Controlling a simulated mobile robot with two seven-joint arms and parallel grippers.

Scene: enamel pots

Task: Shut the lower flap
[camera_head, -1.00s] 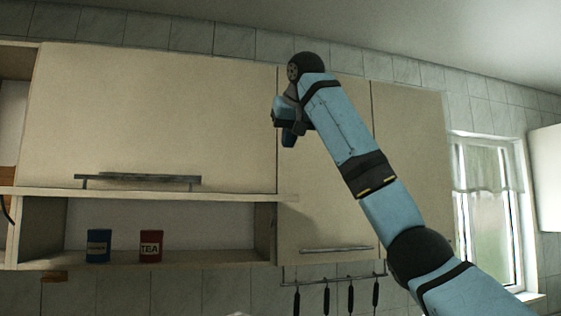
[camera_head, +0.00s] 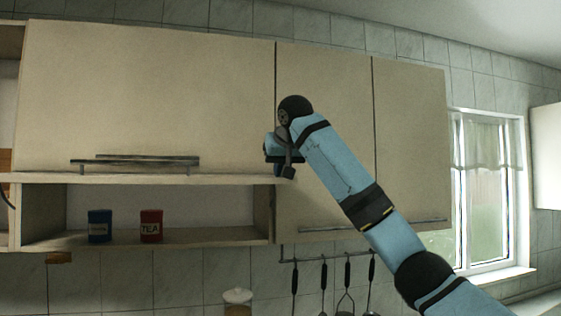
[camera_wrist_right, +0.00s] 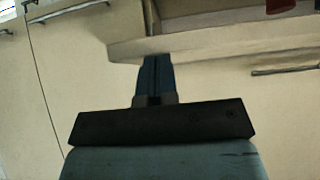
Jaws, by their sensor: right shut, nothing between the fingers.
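A wide cream flap (camera_head: 150,95) with a long bar handle (camera_head: 135,162) at its bottom covers the upper left cabinet; it looks shut. An open shelf compartment (camera_head: 200,237) lies below it. Which panel is the lower flap I cannot tell. My right gripper (camera_head: 285,172) is in front of the seam between the wide flap and the panel to its right, near the right end of the shelf's upper board. In the right wrist view the shut, empty fingers (camera_wrist_right: 155,75) point at the board's edge (camera_wrist_right: 220,45). Contact cannot be told. My left gripper is out of view.
A blue tin (camera_head: 100,226) and a red tea tin (camera_head: 151,226) stand in the open compartment. Utensils (camera_head: 346,290) hang from a rail below the right panels. A white-lidded jar (camera_head: 237,297) shows at the bottom. A window (camera_head: 488,190) is at the right.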

